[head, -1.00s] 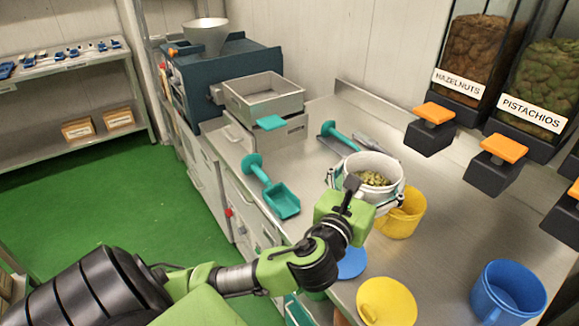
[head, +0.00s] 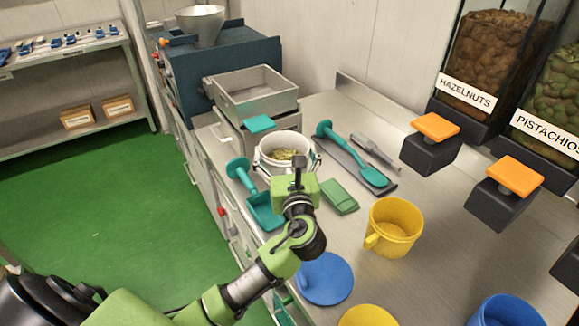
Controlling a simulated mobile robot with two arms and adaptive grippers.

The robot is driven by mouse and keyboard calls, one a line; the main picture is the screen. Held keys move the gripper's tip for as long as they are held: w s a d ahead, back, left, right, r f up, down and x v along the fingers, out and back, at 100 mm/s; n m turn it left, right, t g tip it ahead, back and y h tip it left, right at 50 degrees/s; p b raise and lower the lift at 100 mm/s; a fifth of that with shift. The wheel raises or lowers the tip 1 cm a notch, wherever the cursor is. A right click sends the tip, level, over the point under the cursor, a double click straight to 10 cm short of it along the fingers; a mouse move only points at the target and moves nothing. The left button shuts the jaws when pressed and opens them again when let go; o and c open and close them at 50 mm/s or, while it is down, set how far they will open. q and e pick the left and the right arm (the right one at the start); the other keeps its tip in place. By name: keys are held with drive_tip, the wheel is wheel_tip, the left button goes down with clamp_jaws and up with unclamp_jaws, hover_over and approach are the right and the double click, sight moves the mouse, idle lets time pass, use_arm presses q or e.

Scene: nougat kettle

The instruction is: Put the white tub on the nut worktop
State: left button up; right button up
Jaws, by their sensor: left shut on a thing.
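The white tub (head: 286,142) is open-topped and holds pale green contents. In the head view it is near the middle, over the steel worktop (head: 450,262), close to the teal scoop and the scale. My left gripper (head: 288,168) is shut on the tub at its near side; the fingers are mostly hidden behind the green gripper body and the tub. I cannot tell whether the tub's base touches the worktop. My right gripper is not in view.
A teal scoop (head: 264,211) lies left of the tub. A teal spoon (head: 373,176), green pad (head: 339,197) and yellow jug (head: 394,228) stand to its right. A blue lid (head: 325,279) lies in front. A steel pan (head: 251,91) is behind. Nut dispensers (head: 483,62) line the right.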

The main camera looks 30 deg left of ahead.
sight(290, 156)
use_arm(q)
drive_tip(key=w+f, duration=0.1)
drive_tip(key=w+a+f, duration=0.1)
drive_tip(key=w+f, duration=0.3)
drive_tip(key=shift+a, duration=0.3)
drive_tip(key=shift+w+a+f, duration=0.15)
drive_tip(key=shift+w+f, duration=0.4)
drive_tip(key=shift+f, duration=1.7)
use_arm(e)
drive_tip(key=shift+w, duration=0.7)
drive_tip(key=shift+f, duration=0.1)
use_arm(q)
drive_tip(key=o, duration=1.4)
drive_tip(key=shift+f, duration=0.2)
